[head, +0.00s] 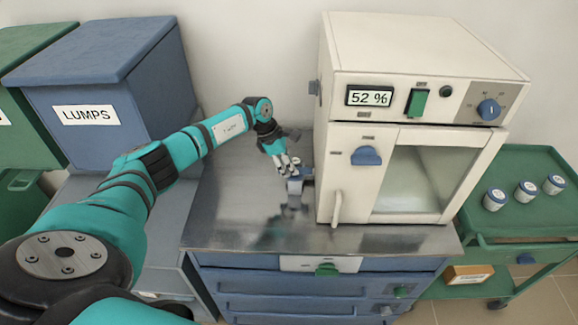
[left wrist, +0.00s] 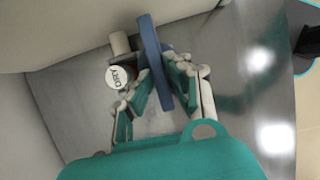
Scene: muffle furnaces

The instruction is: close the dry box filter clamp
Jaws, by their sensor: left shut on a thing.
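The dry box (head: 345,190) is a cream cabinet on a steel-topped bench, with a 52 % display (head: 369,96). The blue filter clamp (head: 297,184) sits low at its left side. In the left wrist view the clamp (left wrist: 153,50) is a long blue bar beside a round cap marked DRY (left wrist: 118,77). My left gripper (head: 288,166) reaches down at the clamp. In the left wrist view its fingers (left wrist: 162,85) are shut on the blue bar. The fingers partly hide the clamp's lower part. My right gripper is not in view.
The steel bench top (head: 235,205) is clear left of the dry box. A blue LUMPS bin (head: 110,85) stands at the left. A green cart (head: 535,215) at the right holds several small jars. The box's door handle (head: 337,208) sticks out in front.

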